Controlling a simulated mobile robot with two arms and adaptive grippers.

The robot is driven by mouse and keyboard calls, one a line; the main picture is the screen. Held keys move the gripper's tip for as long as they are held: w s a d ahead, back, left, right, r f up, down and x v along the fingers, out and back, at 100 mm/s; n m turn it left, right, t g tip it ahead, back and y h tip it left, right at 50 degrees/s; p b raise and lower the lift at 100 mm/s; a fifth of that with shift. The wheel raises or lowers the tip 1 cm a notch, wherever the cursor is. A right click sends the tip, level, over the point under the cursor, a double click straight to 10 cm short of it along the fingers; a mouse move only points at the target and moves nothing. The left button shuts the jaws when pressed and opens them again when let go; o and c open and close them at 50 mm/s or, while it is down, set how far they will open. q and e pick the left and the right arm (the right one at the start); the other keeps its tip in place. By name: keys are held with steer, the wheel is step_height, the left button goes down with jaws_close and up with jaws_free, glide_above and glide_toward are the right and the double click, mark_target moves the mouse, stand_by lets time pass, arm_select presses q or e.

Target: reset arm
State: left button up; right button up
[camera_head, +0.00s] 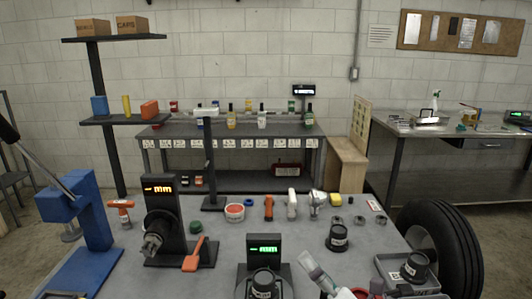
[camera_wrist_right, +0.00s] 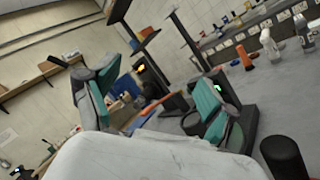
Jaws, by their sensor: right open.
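My right gripper (camera_head: 322,275) shows in part at the bottom of the head view, low over the front of the grey workbench (camera_head: 222,250), just right of the middle device with the green display. In the right wrist view the two teal-padded fingers of this gripper (camera_wrist_right: 150,95) stand wide apart with nothing held between them. The bench and its devices show behind the fingers. My left gripper is not seen in either view.
A blue press (camera_head: 80,215) stands at left and a device with an orange display (camera_head: 163,210) beside it. A green-display device (camera_head: 264,255) is close to my right gripper.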

steer(key=s+d+f+m+g+h, duration=0.1)
steer(key=s+d+f+m+h, duration=0.2)
steer(key=m, duration=0.5)
steer(key=s+d+f+m+g+h, duration=0.2)
steer(key=d+f+m+h, duration=0.4)
steer(key=f+m, duration=0.1)
steer(key=s+d+f+m+g+h, duration=0.1)
steer(key=s+d+f+m+h, duration=0.2)
steer(key=m, duration=0.6)
steer(key=shift+s+d+f+g+h, duration=0.15)
steer(key=shift+d+f+h, duration=0.3)
steer(key=shift+h, duration=0.15)
steer(key=shift+s+d+f+g+h, duration=0.15)
steer(key=shift+d+f+h, duration=0.3)
steer(key=shift+h, duration=0.15)
steer(key=s+a+f+m+g+y, duration=0.1)
steer(key=s+f+m+g, duration=0.3)
steer(key=s, duration=0.6)
steer(key=s+a+f+m+g+y, duration=0.2)
steer(key=s+f+g, duration=0.4)
steer(key=s, duration=0.3)
step_height(320, 180, down, 26)
steer(key=r, duration=0.1)
steer(key=s+d+f+g, duration=0.2)
steer(key=s+d+f, duration=0.1)
steer(key=s+f, duration=1.4)
steer(key=shift+s+f, duration=0.15)
steer(key=shift+s, duration=0.15)
